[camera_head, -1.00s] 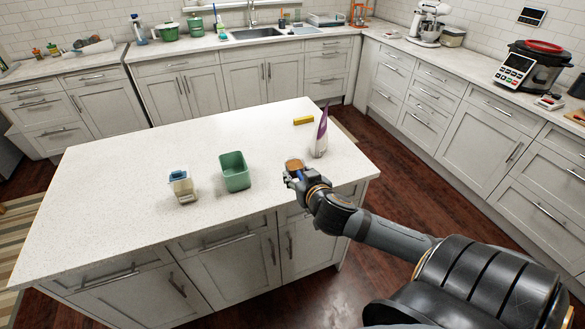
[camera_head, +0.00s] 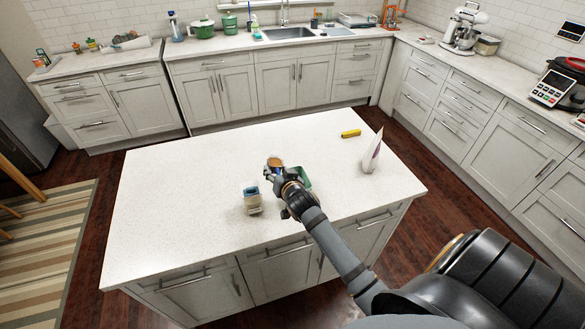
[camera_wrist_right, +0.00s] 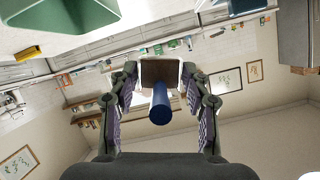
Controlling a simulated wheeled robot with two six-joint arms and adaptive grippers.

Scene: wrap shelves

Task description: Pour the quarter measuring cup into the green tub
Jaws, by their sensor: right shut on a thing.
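The measuring cup (camera_head: 275,162) has brown contents and a blue handle (camera_wrist_right: 160,104). My right gripper (camera_head: 273,172) is shut on it and holds it above the island; the cup looks roughly level. In the head view, it appears just left of the green tub (camera_head: 306,178). My gripper and wrist hide much of the tub. In the right wrist view, the tub (camera_wrist_right: 60,14) is at the upper left, apart from the cup. My left gripper is in neither view.
A clear container with a blue top (camera_head: 252,200) stands close to the left of my gripper. A white and purple bottle (camera_head: 371,154) and a yellow block (camera_head: 351,133) are at the right of the island (camera_head: 170,200). The island's left side is clear.

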